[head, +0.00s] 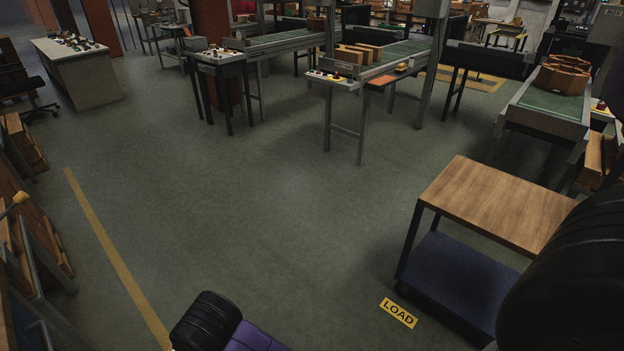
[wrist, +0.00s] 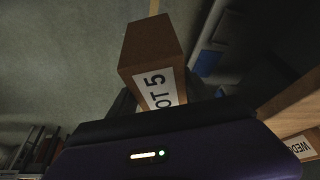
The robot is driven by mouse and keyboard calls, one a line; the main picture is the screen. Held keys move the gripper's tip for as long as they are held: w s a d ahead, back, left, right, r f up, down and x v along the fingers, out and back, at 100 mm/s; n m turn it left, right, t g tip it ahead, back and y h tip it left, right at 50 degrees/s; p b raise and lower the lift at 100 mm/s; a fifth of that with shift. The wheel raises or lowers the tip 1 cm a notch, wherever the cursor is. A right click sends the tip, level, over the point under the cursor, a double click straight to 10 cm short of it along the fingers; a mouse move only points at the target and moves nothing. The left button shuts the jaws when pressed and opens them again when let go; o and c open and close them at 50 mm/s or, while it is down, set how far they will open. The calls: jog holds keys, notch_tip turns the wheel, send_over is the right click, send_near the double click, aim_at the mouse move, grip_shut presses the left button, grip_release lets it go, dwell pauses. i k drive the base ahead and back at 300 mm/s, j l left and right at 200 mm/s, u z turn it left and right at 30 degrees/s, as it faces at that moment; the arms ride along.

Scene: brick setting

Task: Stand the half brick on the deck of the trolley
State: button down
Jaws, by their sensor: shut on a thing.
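In the wrist view, the half brick (wrist: 150,50) is a brown block with a white label on one face, on which "OT 5" can be read. My gripper (wrist: 163,95) is shut on it, and the brick juts out beyond the dark fingers. The fingers are mostly hidden behind the housing. The head view does not show the gripper or the brick. The trolley (head: 500,205) stands at the right of the head view, with a bare wooden top and a blue lower shelf (head: 458,283). My arm hides its right side.
A yellow LOAD sign (head: 398,312) lies at the trolley's front left. In the wrist view, a wooden piece with a partly readable label (wrist: 304,147) is at the right. Conveyors (head: 375,65) and a bench (head: 78,70) stand further back. The middle floor is clear.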

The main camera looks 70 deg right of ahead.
aim_at(500, 213)
jog(key=i+l+z, duration=0.1)
jog(key=i+z, duration=0.35)
jog(key=i, duration=0.3)
jog(key=i+j+z, duration=0.15)
jog(key=i+z, duration=0.25)
jog(key=i, duration=0.35)
jog(key=i+z, duration=0.25)
jog(key=z, duration=0.15)
jog(key=i+z, duration=0.25)
jog(key=z, duration=0.15)
jog(key=i+j+z, duration=0.1)
jog(key=i+z, duration=0.15)
jog(key=z, duration=0.2)
jog(key=i+j+z, duration=0.15)
jog(key=z, duration=0.25)
jog(key=i+j, duration=0.05)
jog(key=i, duration=0.05)
